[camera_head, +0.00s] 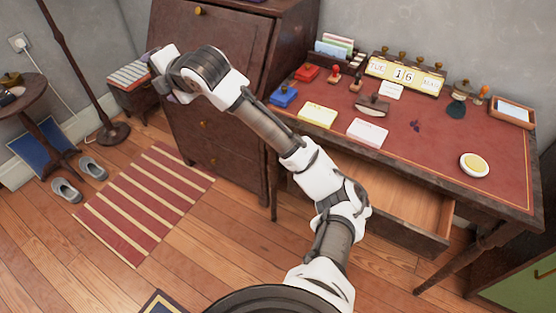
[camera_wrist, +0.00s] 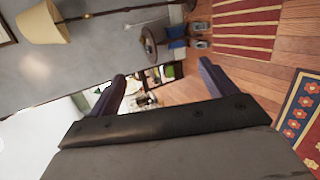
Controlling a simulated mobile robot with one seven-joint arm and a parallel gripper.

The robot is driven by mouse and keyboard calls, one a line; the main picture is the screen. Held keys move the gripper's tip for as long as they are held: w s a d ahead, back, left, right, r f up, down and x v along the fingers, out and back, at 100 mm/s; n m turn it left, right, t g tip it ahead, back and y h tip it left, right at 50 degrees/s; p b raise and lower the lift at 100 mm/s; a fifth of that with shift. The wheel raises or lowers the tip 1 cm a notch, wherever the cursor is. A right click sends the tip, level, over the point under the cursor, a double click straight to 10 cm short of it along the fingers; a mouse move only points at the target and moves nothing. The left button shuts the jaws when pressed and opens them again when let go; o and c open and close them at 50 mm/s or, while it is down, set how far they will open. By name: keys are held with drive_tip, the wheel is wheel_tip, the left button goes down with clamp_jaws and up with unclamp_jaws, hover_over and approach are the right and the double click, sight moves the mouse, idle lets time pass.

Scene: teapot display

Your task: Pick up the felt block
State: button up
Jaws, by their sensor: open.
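The desk (camera_head: 430,150) with a red top stands at the right in the head view. A block with a dark upper part and paler lower edge (camera_head: 373,104) lies near the desk's middle; it may be the felt block, but its material is too small to tell. My gripper (camera_head: 160,76) is far left of it, raised in front of the brown cabinet and pointing away from the desk. In the wrist view my gripper (camera_wrist: 163,82) has its two dark fingers wide apart with nothing between them. The block is not seen in the wrist view.
A blue pad (camera_head: 283,95), red pad (camera_head: 307,72), yellow paper stack (camera_head: 318,115), white paper stack (camera_head: 367,132) and calendar (camera_head: 405,75) surround the block. A round dish (camera_head: 474,165) is at right. An open drawer (camera_head: 400,200) juts out below the desk's front edge.

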drive_tip(key=d+f+g+h+b, duration=0.15)
drive_tip(key=d+f, duration=0.25)
drive_tip(key=d, duration=0.5)
drive_tip(key=d+f+g+h, duration=0.1)
drive_tip(key=d+f+h, duration=0.25)
drive_tip(key=d, duration=0.55)
drive_tip(key=d+f+g+h, duration=0.2)
drive_tip(key=d+f, duration=0.3)
drive_tip(key=d, duration=0.4)
drive_tip(key=s+d+f+n+g+h+b, duration=0.15)
drive_tip(key=s+d, duration=0.25)
drive_tip(key=d, duration=0.4)
drive_tip(key=s+d+f+g+h, duration=0.1)
drive_tip(key=s+d+f+g, duration=0.2)
drive_tip(key=d, duration=0.4)
drive_tip(key=f, duration=0.4)
drive_tip(key=s+d+f+p, duration=0.1)
drive_tip(key=f, duration=0.1)
drive_tip(key=shift+f, duration=0.4)
drive_tip(key=shift+w+d+f+p, duration=0.1)
drive_tip(key=shift+w+f+p, duration=0.1)
drive_tip(key=shift+f, duration=1.3)
drive_tip(key=shift+w+d+f+p, duration=0.1)
drive_tip(key=shift+w+f+p, duration=0.1)
drive_tip(key=shift+f, duration=1.3)
drive_tip(key=shift+c, duration=0.4)
drive_tip(key=c, duration=1)
